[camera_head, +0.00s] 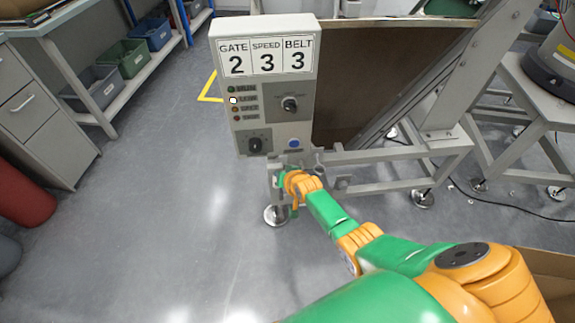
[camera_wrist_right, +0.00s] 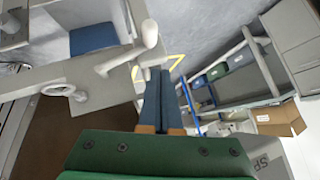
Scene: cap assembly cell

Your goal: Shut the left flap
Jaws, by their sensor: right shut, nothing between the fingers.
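No flap that I can clearly identify as the left flap shows. A brown cardboard edge (camera_head: 548,268) is at the lower right of the head view, mostly hidden behind my right arm. My right gripper (camera_head: 280,180) is just below the grey control box (camera_head: 285,130), by the machine frame. In the right wrist view, the right gripper's two dark blue fingers (camera_wrist_right: 158,82) are together and empty. Their tips are close to a pale grey knobbed lever (camera_wrist_right: 148,35); I cannot tell whether they touch. My left gripper is not in view.
The control box reads GATE 2, SPEED 3, BELT 3. A sloping brown belt (camera_head: 365,90) and its grey frame (camera_head: 400,160) stand to its right. Shelving with bins (camera_head: 125,58) is at left. The floor (camera_head: 150,220) is open. An open carton (camera_wrist_right: 275,118) shows in the wrist view.

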